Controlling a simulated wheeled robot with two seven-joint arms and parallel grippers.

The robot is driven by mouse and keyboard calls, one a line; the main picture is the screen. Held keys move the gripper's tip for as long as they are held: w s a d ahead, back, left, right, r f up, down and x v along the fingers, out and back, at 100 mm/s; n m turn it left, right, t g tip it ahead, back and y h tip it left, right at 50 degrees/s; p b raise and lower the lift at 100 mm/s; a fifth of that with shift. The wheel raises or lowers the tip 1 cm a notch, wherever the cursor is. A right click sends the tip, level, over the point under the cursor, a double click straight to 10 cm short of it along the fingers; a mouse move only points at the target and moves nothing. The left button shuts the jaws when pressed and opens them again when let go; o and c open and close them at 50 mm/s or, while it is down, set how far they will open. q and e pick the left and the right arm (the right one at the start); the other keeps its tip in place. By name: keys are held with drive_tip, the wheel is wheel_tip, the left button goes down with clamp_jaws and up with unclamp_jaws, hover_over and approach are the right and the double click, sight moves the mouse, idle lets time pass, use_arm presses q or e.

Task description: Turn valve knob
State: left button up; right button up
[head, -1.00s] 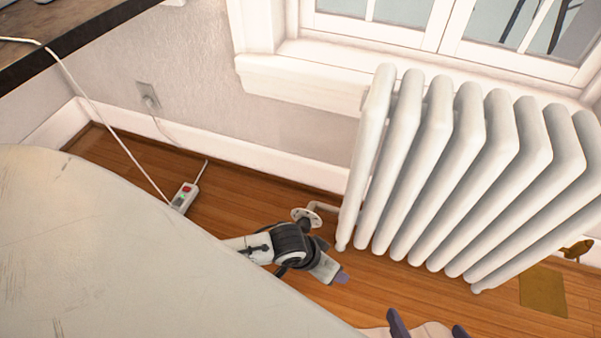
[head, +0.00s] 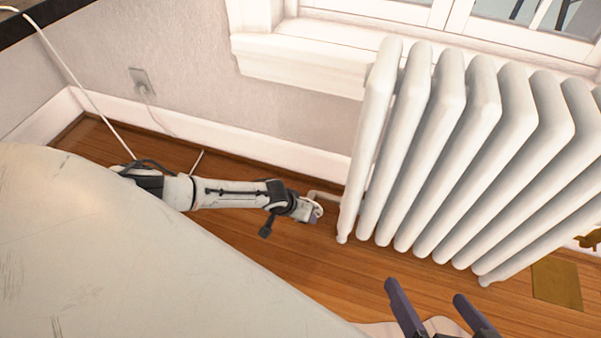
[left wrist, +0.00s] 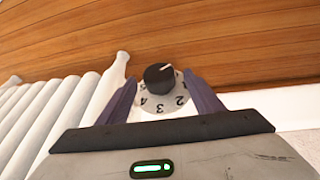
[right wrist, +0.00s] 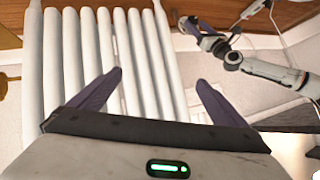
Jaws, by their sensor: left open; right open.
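The black valve knob (left wrist: 159,77) with a white pointer line sits on a white numbered dial (left wrist: 172,106) in the left wrist view. My left gripper (left wrist: 161,84) is open, one finger on either side of the knob, with small gaps visible. In the head view the left gripper (head: 312,213) is at the pipe beside the radiator's lower left end and hides most of the valve. My right gripper (head: 427,293) is open and empty in front of the radiator; it also shows in the right wrist view (right wrist: 160,78).
The white radiator (head: 440,150) stands under the window, just right of the valve. A large pale scratched surface (head: 120,250) fills the lower left. A wall outlet (head: 140,80) and white cord are at the back left. Wood floor (head: 290,260) is clear before the radiator.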

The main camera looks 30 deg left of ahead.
use_arm(q)
drive_tip(key=shift+b+x, duration=0.3)
drive_tip(key=shift+x, duration=0.55)
use_arm(e)
drive_tip(key=shift+a+r+y, duration=0.35)
drive_tip(key=shift+r+y, duration=0.05)
drive_tip(key=shift+r, duration=0.2)
use_arm(q)
drive_tip(key=shift+c, duration=0.3)
drive_tip(key=c, duration=1)
drive_tip(key=shift+d+r+p, duration=0.1)
drive_tip(key=shift+d+p, duration=0.05)
drive_tip(key=shift+p, duration=0.15)
use_arm(e)
drive_tip(key=shift+d+r, duration=0.1)
drive_tip(key=shift+r, duration=0.05)
